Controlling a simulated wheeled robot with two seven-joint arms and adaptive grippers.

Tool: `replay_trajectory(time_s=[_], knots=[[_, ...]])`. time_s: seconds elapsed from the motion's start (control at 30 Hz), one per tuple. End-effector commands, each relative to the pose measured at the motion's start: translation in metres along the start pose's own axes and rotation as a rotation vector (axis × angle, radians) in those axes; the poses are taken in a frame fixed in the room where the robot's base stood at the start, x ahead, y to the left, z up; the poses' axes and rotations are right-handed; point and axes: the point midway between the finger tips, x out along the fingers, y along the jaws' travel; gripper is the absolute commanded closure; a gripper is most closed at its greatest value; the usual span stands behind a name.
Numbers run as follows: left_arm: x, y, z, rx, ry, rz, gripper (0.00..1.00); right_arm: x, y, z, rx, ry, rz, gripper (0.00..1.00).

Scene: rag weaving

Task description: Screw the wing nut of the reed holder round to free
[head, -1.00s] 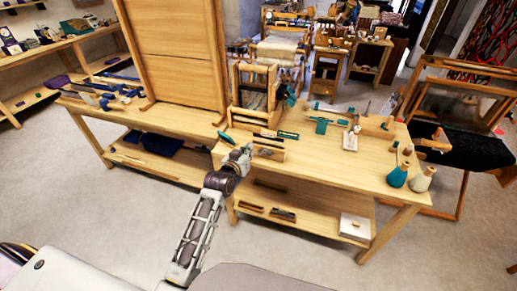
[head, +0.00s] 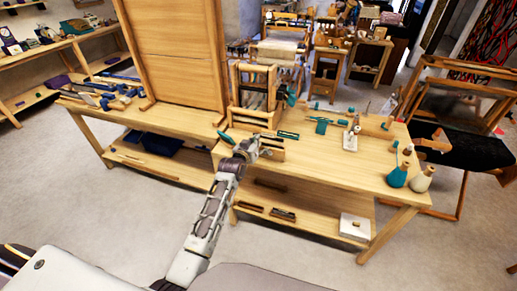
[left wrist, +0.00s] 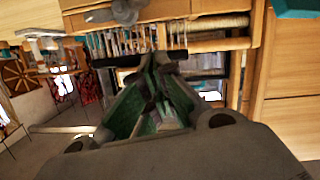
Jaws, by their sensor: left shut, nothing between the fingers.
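The reed holder seems to be the small wooden block (head: 276,154) at the front edge of the near table, partly hidden behind my left gripper (head: 260,143). In the left wrist view a grey, lobed piece, probably the wing nut (left wrist: 126,10), sits on a pale wooden bar at the top edge and is partly cut off. My left gripper (left wrist: 158,62) is shut and empty, its fingertips pointing towards the bar and apart from the grey piece in the picture. In the head view the wing nut is too small or hidden to tell. My right gripper is not in view.
A small wooden loom (head: 256,92) stands behind the block. A tall wooden panel (head: 172,55) rises at left. Teal tools (head: 321,124) and a white-based stand (head: 350,142) lie to the right. Teal and cream cones (head: 397,177) stand at the table's right end. The table's front middle is clear.

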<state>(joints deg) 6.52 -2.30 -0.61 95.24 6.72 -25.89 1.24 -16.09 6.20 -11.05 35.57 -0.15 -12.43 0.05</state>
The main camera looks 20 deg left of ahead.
Motion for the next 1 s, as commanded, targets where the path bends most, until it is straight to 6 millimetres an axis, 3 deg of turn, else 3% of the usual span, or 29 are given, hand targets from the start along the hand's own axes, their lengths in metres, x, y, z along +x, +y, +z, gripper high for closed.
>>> replay_trajectory(time_s=[0.13,0.3,0.53,1.0], knots=[[0.013,0.000,-0.001,-0.001,0.000,0.000,1.00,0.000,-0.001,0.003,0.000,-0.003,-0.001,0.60],[0.017,0.000,0.022,-0.001,-0.002,0.000,1.00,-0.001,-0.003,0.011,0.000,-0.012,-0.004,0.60],[0.021,0.000,0.037,0.000,-0.001,0.000,1.00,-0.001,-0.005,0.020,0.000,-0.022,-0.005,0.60],[0.021,0.000,0.039,-0.001,0.000,0.000,1.00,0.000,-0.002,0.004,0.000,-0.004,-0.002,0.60]])
